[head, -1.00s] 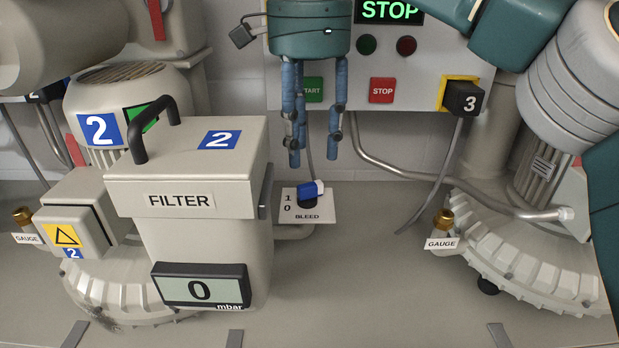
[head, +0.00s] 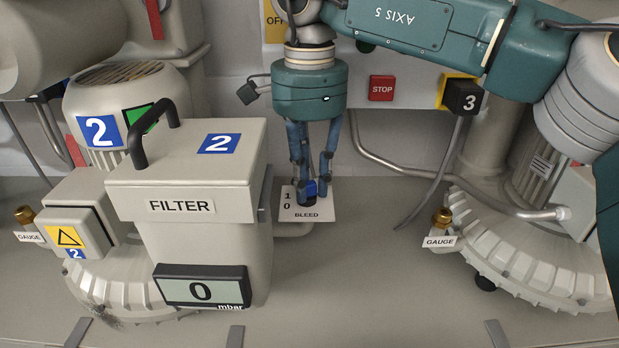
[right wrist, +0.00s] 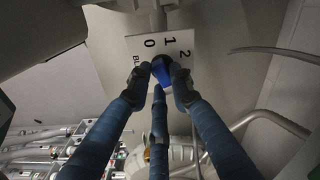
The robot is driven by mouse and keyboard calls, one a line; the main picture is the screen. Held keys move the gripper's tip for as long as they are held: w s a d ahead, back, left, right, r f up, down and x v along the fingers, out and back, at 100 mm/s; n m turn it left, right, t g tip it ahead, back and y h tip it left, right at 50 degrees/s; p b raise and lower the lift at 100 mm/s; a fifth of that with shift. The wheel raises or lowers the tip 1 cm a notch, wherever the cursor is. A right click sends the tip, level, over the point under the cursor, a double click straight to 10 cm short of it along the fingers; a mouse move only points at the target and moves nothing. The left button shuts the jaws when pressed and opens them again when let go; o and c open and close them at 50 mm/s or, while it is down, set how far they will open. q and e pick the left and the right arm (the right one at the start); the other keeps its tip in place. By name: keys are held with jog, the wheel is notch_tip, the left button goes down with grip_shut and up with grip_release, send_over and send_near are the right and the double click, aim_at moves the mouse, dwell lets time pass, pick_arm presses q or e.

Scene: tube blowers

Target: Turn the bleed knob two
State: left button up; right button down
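The bleed knob (head: 311,188) is blue on a dark base and sits on a white plate (head: 322,212) marked BLEED, right of the filter box labelled 2. In the right wrist view the blue knob (right wrist: 160,68) shows below the plate's numbers 0, 1 and 2; I cannot tell exactly which number it points to. My right gripper (head: 313,190) points down over the plate with its blue fingers drawn in around the knob. In the right wrist view its fingertips (right wrist: 162,82) lie against the knob's sides. My left gripper is not in view.
The filter box (head: 190,180) with a black handle and a 0 mbar display (head: 202,289) stands close left of the knob. A red STOP button (head: 382,88) and a block marked 3 (head: 462,97) are behind. Bench in front of the plate is clear.

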jog(key=shift+n, duration=0.3)
jog(key=n, duration=0.3)
jog(key=shift+w+n, duration=0.1)
jog(key=shift+n, duration=0.2)
jog(key=shift+w+r+n, duration=0.1)
jog(key=shift+w+n, duration=0.05)
jog(key=shift+n, duration=2.05)
jog(key=c, duration=1.5)
grip_release()
jog(key=shift+c, duration=0.2)
